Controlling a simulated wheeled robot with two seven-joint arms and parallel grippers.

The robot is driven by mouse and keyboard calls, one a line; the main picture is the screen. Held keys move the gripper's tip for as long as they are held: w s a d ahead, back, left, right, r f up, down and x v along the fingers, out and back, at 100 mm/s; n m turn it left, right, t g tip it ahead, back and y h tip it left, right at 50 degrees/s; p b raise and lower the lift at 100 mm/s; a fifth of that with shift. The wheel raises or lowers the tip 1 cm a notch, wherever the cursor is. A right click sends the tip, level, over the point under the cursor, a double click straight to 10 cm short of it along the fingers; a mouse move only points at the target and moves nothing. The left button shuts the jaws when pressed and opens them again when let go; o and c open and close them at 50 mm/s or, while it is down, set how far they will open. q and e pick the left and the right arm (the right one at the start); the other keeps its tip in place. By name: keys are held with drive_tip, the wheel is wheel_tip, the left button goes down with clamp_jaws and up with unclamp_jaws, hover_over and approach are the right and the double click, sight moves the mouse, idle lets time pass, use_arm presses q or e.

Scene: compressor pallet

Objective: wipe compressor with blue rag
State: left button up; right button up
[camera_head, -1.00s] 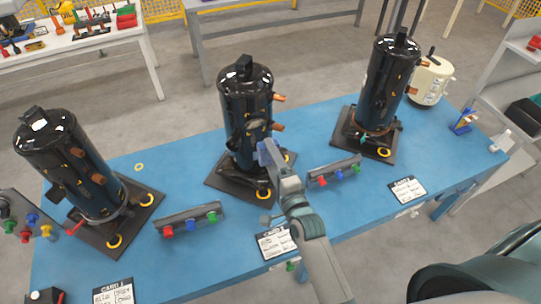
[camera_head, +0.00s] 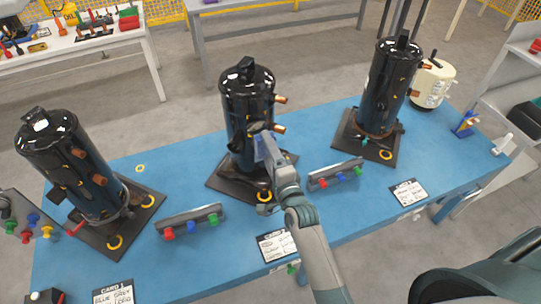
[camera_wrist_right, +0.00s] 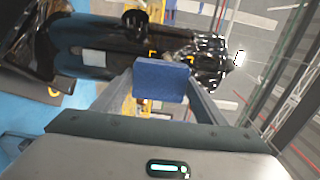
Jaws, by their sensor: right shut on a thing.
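Three black cylindrical compressors stand on dark base plates on the blue table (camera_head: 340,205) in the head view: a left one (camera_head: 75,165), a middle one (camera_head: 247,105) and a right one (camera_head: 388,80). My right gripper (camera_head: 264,145) is at the front of the middle compressor, at about its lower half. It is shut on a blue rag (camera_wrist_right: 162,80), which shows as a small padded block between the fingers in the wrist view. The middle compressor also shows behind the rag in the wrist view (camera_wrist_right: 95,50). Whether the rag touches it I cannot tell. My left gripper is not in view.
Small racks with coloured knobs (camera_head: 190,220) (camera_head: 336,174) lie between the compressors. White cards (camera_head: 276,245) lie along the front edge. A cream tank (camera_head: 431,83) stands at the back right, with a blue clamp-like part (camera_head: 465,124) near the right end.

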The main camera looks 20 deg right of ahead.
drive_tip(key=shift+w+a, duration=0.1)
drive_tip(key=shift+w, duration=1.5)
drive_tip(key=shift+w+b, duration=0.35)
drive_tip(key=shift+w, duration=0.7)
wheel_tip(320, 180, up, 4)
drive_tip(key=p, duration=0.2)
drive_tip(key=shift+s+p, duration=0.1)
drive_tip(key=shift+p, duration=0.2)
idle(0.4)
drive_tip(key=shift+f+b, duration=1.35)
drive_tip(key=shift+f, duration=0.7)
